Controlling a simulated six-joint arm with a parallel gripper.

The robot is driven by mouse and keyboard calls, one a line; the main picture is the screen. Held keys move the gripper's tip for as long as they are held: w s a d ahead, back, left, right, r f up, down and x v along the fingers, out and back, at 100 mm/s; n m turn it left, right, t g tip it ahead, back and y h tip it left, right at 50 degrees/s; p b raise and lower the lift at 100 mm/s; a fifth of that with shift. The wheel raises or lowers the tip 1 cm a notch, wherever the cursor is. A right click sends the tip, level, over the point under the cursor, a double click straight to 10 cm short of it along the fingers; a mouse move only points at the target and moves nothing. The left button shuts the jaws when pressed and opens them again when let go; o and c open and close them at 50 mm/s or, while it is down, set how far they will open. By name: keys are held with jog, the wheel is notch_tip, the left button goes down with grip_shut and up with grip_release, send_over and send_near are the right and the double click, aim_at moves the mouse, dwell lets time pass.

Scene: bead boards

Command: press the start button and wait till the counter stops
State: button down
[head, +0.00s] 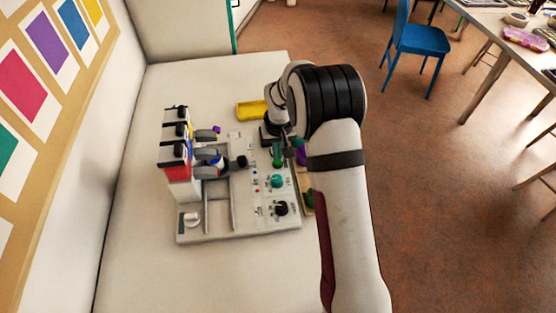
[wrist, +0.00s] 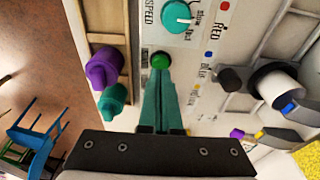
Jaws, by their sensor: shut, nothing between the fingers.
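A round green button (wrist: 160,60) shows on the white panel in the wrist view, beside a small label too small to read. My gripper (wrist: 161,74) is shut and empty, its teal fingers together with the tips right at the button's near edge. I cannot tell whether they touch it. In the head view my gripper (head: 278,164) points down at the machine's panel, and its fingers hide the button. A teal speed knob (wrist: 177,14) lies just beyond the button; it also shows in the head view (head: 277,181). I cannot make out a counter display.
The machine's base (head: 240,235) stands on a pale table. Upright dispensers (head: 178,172) line its left side, and a black knob (head: 281,208) sits near its front. A yellow tray (head: 252,110) lies behind. A purple piece (wrist: 103,68) and a teal piece (wrist: 113,100) lie left of the fingers.

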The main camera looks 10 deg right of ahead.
aim_at(278, 162)
jog(key=shift+f, duration=0.95)
dwell(0.3)
jog(key=shift+r, duration=3.55)
jog(key=s+r+m, duration=0.2)
jog(key=s+r, duration=0.7)
jog(key=s, duration=0.1)
jog(key=s+a+r+m+g+y, duration=0.1)
jog(key=s+r+m+g, duration=0.1)
jog(key=s, duration=2.4)
jog(key=shift+a+r+m+y, duration=0.2)
jog(key=shift+a+m+y, duration=0.2)
jog(key=shift+m, duration=0.4)
